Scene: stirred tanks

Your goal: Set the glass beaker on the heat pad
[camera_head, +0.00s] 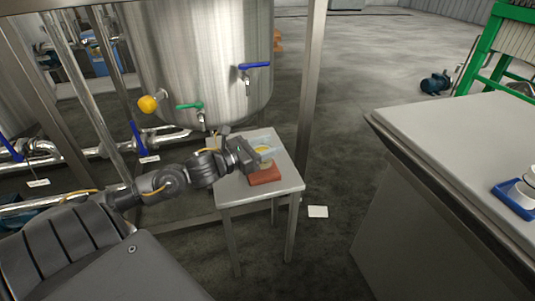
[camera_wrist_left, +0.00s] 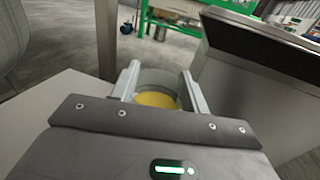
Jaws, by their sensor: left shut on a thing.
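The glass beaker (camera_wrist_left: 157,77) with yellow contents shows in the left wrist view, between the two fingers of my left gripper (camera_wrist_left: 161,88). In the head view my left gripper (camera_head: 261,151) reaches in from the left over a small table and is shut on the beaker. The beaker's yellow contents (camera_head: 264,149) show there beside the fingers. A red-brown block, which looks like the heat pad (camera_head: 265,176), lies on the table just below the gripper. The gripper partly hides the beaker and pad. I cannot tell whether the beaker touches the pad. My right gripper is not in view.
The small grey table (camera_head: 232,193) stands before a large steel tank (camera_head: 205,60) with coloured valve handles. Steel posts and pipes are at the left. A large counter (camera_head: 470,150) with a blue tray (camera_head: 512,201) stands at the right. The table's front part is bare.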

